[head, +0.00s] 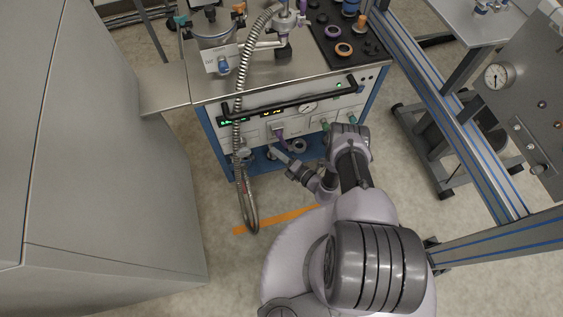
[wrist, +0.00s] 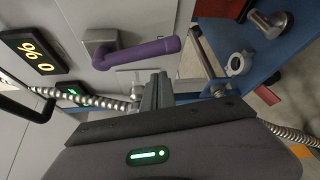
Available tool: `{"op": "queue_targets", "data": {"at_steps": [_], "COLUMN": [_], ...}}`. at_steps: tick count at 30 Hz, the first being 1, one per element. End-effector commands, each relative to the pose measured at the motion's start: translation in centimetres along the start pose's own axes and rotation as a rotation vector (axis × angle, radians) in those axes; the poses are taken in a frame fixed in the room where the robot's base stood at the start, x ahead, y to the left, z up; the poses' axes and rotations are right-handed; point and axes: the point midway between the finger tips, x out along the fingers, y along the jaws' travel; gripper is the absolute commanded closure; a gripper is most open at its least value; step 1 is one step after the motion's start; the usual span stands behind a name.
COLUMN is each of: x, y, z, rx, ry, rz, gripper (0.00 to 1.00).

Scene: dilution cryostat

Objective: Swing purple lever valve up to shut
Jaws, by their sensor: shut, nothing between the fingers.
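The purple lever valve (wrist: 148,54) is on the cabinet's front panel, with a grey square mount (wrist: 100,46). In the turned wrist view its handle reaches right from the mount, toward the cabinet's lower edge and blue frame. In the head view the purple lever (head: 279,133) is small and hangs downward on the panel. My gripper (wrist: 157,88) has its fingers together and empty, beside the handle's lower side in the wrist view. A small gap shows between the fingertips and the handle; contact cannot be told. In the head view my gripper (head: 275,150) is just below the lever.
A ribbed metal hose (head: 238,130) hangs left of the lever and also crosses the wrist view (wrist: 85,98). A black bar handle (head: 290,97) runs along the panel top. A large grey cabinet (head: 90,150) stands left. A blue-edged frame (head: 440,110) stands right.

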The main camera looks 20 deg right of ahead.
Motion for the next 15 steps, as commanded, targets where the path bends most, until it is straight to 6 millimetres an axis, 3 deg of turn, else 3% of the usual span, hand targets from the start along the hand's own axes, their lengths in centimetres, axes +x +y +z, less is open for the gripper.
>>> {"op": "queue_targets", "data": {"at_steps": [6,15], "x": [-0.8,-0.9], "y": [-0.1,0.0], "z": [2.1,2.3], "rx": [-0.001,-0.001], "ry": [0.000,0.002], "rz": [-0.001,-0.001], "gripper": [1.00,1.00]}}
